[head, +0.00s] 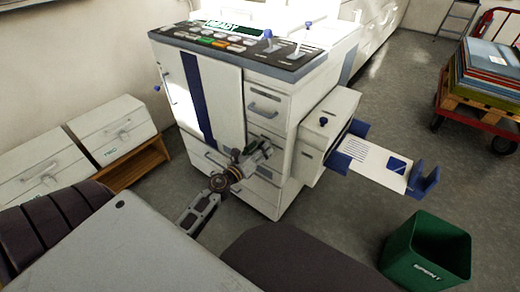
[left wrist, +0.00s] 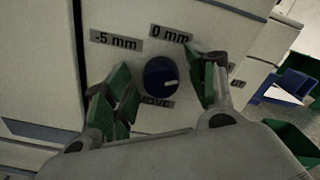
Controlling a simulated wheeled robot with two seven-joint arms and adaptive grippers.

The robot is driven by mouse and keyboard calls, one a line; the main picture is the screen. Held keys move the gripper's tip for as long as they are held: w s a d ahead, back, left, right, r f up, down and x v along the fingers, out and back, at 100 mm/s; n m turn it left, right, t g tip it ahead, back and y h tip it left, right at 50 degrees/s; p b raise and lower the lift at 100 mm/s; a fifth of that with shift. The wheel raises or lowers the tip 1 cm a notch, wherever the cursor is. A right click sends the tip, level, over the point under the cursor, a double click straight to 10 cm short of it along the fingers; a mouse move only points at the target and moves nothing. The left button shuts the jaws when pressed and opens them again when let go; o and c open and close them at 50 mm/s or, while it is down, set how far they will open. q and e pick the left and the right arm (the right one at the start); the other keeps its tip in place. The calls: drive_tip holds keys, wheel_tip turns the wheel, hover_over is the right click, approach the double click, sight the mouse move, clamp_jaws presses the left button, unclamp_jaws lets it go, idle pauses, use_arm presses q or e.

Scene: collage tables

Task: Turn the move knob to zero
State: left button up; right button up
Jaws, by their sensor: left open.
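The dark blue move knob (left wrist: 160,77) is on the machine's pale front panel in the left wrist view. Its white mark lies on its right side, toward a partly hidden label, not up at the "0 mm" label (left wrist: 170,34). A "-5 mm" label (left wrist: 115,41) is at upper left; the "MOVE" label (left wrist: 156,103) below is partly covered. My left gripper (left wrist: 162,82) is open, with green-padded fingers on either side of the knob; I cannot tell if they touch it. In the head view my left gripper (head: 257,152) is at the machine's front and the knob cannot be made out.
The white machine (head: 215,100) has a control panel on top and a side unit (head: 325,125) with a paper tray at right. A green bin (head: 428,252) stands on the floor. White cabinets (head: 45,165) are at left, and a loaded red cart (head: 480,115) is at far right.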

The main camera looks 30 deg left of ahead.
use_arm(q)
drive_tip(key=c, duration=1)
use_arm(e)
drive_tip(key=shift+f, duration=0.25)
drive_tip(key=shift+s+r, duration=0.1)
wheel_tip(320, 180, up, 8)
drive_tip(key=s+d+g+h+p, duration=0.1)
drive_tip(key=d+p, duration=0.1)
drive_tip(key=p, duration=0.2)
use_arm(q)
drive_tip(key=shift+a+f+n+p, duration=0.1)
drive_tip(key=shift+n+p, duration=0.75)
drive_tip(key=shift+n, duration=2.2)
drive_tip(key=shift+f+n+p, duration=0.1)
drive_tip(key=shift+n+p, duration=0.75)
drive_tip(key=shift+n, duration=2.2)
use_arm(e)
drive_tip(key=shift+g+h, duration=0.4)
drive_tip(key=shift+g, duration=0.3)
drive_tip(key=shift+s+d+f, duration=0.1)
drive_tip(key=shift+d+f, duration=0.1)
drive_tip(key=shift+f, duration=0.75)
drive_tip(key=shift+w+d+f, duration=0.1)
drive_tip(key=shift+d+f, duration=0.15)
drive_tip(key=shift+f, duration=0.75)
drive_tip(key=shift+s+d+f, duration=0.1)
drive_tip(key=shift+d+f, duration=0.1)
drive_tip(key=shift+f, duration=0.75)
